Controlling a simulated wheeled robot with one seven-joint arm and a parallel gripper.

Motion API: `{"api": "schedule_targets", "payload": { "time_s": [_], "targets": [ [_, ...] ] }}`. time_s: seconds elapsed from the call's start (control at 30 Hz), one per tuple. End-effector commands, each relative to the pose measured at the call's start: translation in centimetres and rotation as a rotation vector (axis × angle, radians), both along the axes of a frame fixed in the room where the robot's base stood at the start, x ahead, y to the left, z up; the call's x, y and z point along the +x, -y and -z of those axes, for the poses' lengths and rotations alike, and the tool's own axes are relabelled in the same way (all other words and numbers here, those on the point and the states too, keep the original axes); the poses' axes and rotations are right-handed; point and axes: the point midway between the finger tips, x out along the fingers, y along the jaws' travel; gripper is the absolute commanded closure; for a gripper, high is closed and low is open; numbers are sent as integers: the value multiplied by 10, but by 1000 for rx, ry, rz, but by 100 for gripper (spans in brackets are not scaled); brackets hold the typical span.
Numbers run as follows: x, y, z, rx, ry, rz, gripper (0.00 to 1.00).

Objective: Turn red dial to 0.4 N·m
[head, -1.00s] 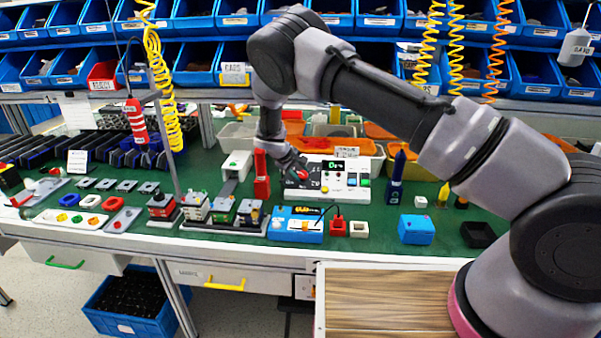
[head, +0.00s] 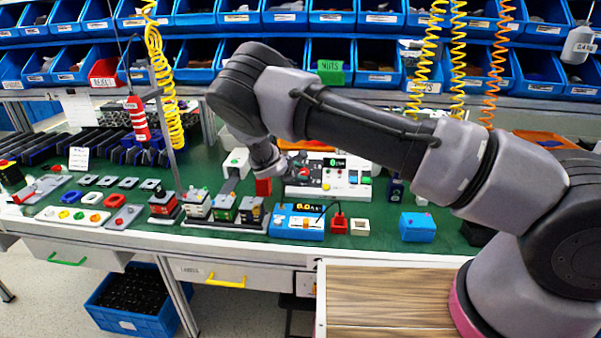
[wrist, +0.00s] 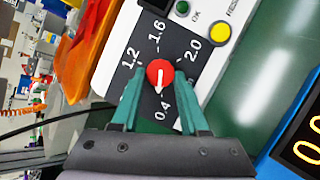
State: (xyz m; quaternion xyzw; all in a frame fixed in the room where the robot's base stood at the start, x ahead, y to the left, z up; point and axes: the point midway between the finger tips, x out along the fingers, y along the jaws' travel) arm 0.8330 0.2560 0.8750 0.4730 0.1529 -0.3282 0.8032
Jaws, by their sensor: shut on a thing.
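The red dial (wrist: 158,73) sits on a dark scale plate on a white panel (wrist: 118,45) in the wrist view. Its white pointer line points down at the 0.4 mark (wrist: 162,107). The marks 1.2, 1.6 and 2.0 also show around it. My gripper (wrist: 157,76) has its two teal fingers closed on either side of the dial, shut on it. In the head view the white panel (head: 343,191) stands on the bench with a dark display (head: 334,163) with green digits too small to read. My gripper reaches the panel's left part from the left.
A yellow button (wrist: 221,33) and a green one (wrist: 182,7) sit on the panel near the dial. A blue box (head: 283,233) with a yellow-digit display stands in front of the panel. Blue bins line the back.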

Motion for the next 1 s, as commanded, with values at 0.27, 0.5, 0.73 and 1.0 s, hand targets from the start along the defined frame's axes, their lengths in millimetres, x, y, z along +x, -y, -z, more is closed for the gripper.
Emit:
{"api": "schedule_targets", "payload": {
  "time_s": [0.27, 0.5, 0.73, 1.0],
  "targets": [
    [-1, 1, 2, -91, -4, -89, 100],
    [-2, 1, 2, -119, -5, -119, 100],
    [-2, 1, 2, -122, -5, -122, 100],
    [-2, 1, 2, -122, -5, -121, 26]
  ]
}}
